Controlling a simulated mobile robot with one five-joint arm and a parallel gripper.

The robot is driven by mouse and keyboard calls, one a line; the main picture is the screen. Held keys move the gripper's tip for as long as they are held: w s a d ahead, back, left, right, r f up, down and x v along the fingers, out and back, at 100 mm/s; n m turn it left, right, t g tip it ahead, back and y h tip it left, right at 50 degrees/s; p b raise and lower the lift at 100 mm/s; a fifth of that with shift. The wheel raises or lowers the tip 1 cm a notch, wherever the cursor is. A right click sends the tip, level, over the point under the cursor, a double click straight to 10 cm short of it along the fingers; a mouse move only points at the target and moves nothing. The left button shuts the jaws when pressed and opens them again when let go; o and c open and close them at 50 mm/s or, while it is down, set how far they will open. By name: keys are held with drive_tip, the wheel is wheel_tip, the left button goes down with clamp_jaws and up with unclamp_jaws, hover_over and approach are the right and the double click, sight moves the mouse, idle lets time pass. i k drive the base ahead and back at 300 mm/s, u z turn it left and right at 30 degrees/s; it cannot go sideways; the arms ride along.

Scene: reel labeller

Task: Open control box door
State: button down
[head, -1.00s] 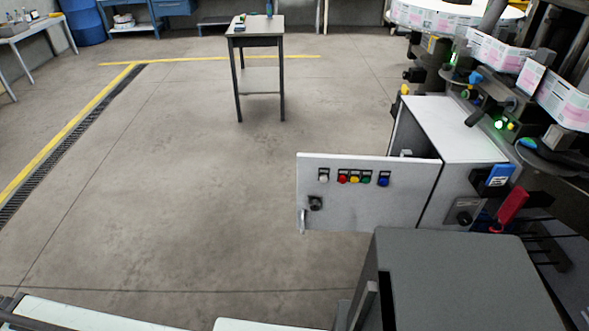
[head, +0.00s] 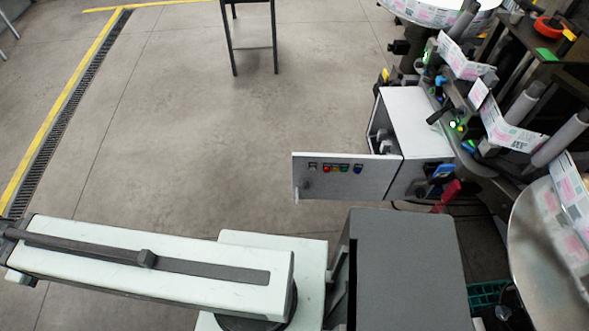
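The control box (head: 421,172) is a light grey cabinet on the side of the labeller at the right of the head view. Its door (head: 345,178) stands swung out to the left, showing a row of coloured buttons and a dark round lock or knob (head: 306,184) near its free edge. A gap between door and box shows part of the dark interior (head: 379,132). My gripper is not in view. My pale arm link lies across the lower left, apart from the door in the picture.
A blue switch and red handle (head: 446,194) are on the box's right side. A dark grey cabinet (head: 408,262) stands in front of the box. The labeller's reels and label strips (head: 512,130) fill the right. Open concrete floor (head: 220,130) lies left of the door.

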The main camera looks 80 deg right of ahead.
sight(341, 183)
drive_tip(key=z, duration=0.1)
drive_tip(key=i, duration=1.8)
drive_tip(key=z, duration=1.6)
